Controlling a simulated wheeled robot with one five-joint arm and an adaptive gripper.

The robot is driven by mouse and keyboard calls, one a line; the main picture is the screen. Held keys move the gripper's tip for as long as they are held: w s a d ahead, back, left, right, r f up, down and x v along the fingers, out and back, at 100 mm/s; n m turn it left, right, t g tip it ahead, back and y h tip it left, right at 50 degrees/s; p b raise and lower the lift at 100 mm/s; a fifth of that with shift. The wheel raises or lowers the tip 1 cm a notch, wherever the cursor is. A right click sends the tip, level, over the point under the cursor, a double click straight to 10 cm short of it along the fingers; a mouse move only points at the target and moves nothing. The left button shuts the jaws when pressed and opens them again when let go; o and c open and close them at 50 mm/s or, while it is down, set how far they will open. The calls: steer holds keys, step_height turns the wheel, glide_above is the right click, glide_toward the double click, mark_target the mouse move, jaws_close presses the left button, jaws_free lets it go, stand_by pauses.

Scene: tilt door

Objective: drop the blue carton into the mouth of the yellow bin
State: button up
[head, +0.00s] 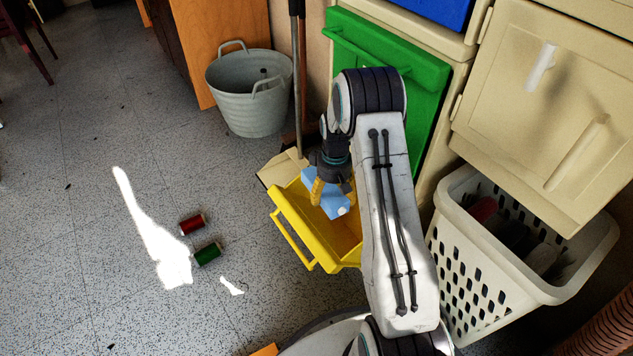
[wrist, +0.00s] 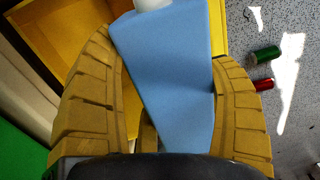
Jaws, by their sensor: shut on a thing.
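A light blue carton (head: 324,192) with a white cap is held in my gripper (head: 333,190). In the wrist view the carton (wrist: 168,70) sits between the two yellow ribbed fingers (wrist: 165,105), touched on both sides. The yellow bin (head: 318,228) is a tilted-out door at the foot of the cabinet, with its mouth open upward. The carton is over the bin's mouth in the head view; its height above it is hard to tell. The bin's inside also shows at upper left in the wrist view (wrist: 62,38). My arm hides the bin's right part.
A green tilt door (head: 385,50), shut or nearly so, is above the bin. A white laundry basket (head: 470,250) stands right.

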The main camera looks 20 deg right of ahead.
steer(key=shift+d+f+n, duration=0.3)
steer(key=shift+d+f, duration=0.6)
steer(key=shift+d, duration=0.3)
steer(key=shift+f+b, duration=4.15)
steer(key=shift+f, duration=1.85)
steer(key=o, duration=0.9)
steer(key=shift+r, duration=0.15)
step_height(320, 180, up, 12)
steer(key=shift+f, duration=0.15)
